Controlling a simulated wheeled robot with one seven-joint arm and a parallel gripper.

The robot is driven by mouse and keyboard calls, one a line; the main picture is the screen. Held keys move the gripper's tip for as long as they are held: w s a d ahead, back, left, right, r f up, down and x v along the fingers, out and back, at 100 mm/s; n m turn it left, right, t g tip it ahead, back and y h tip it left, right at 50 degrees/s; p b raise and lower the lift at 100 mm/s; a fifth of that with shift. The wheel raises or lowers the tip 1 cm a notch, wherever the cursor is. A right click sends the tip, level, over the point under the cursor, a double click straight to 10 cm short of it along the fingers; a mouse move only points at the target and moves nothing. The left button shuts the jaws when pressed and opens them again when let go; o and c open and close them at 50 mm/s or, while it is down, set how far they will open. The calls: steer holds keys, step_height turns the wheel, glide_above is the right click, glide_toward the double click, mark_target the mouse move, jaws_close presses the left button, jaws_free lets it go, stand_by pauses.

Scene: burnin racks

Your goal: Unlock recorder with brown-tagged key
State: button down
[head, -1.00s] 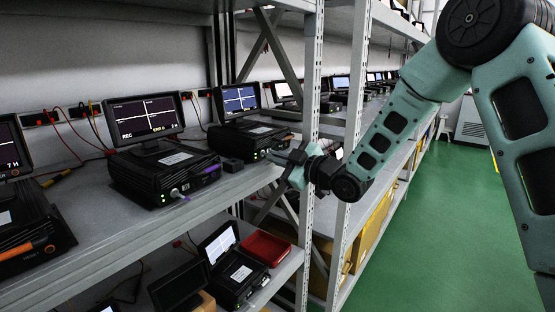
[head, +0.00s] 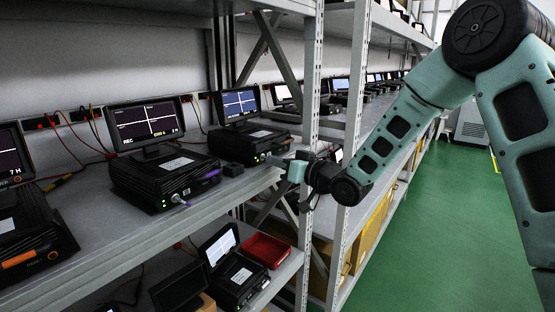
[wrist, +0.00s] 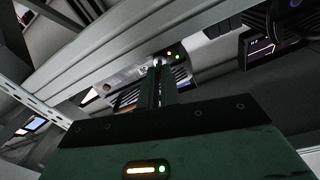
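The recorder with the lit blue screen (head: 240,103) stands on the upper shelf, its black body (head: 248,140) left of my gripper. My gripper (head: 277,161) is at the right end of this recorder's front. In the wrist view, its narrow dark fingers (wrist: 159,84) are close together and reach the front panel (wrist: 125,84), beside small yellow and green lights. A small bright piece shows at the fingertips; the fingers appear shut on a key, mostly hidden. I cannot make out a brown tag.
A middle recorder (head: 165,178) has a key with a purple tag (head: 180,200) in its front. Another recorder with an orange strip (head: 18,259) is at far left. A red tray (head: 266,250) is below.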

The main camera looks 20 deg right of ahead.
steer(key=m+p, duration=0.2)
steer(key=m, duration=0.3)
steer(key=shift+m, duration=0.4)
stand_by(0.4)
steer(key=c, duration=1.9)
jaws_free()
steer(key=b+v, duration=0.2)
steer(key=v, duration=1.5)
steer(key=shift+s, duration=0.2)
steer(key=shift+f, duration=0.1)
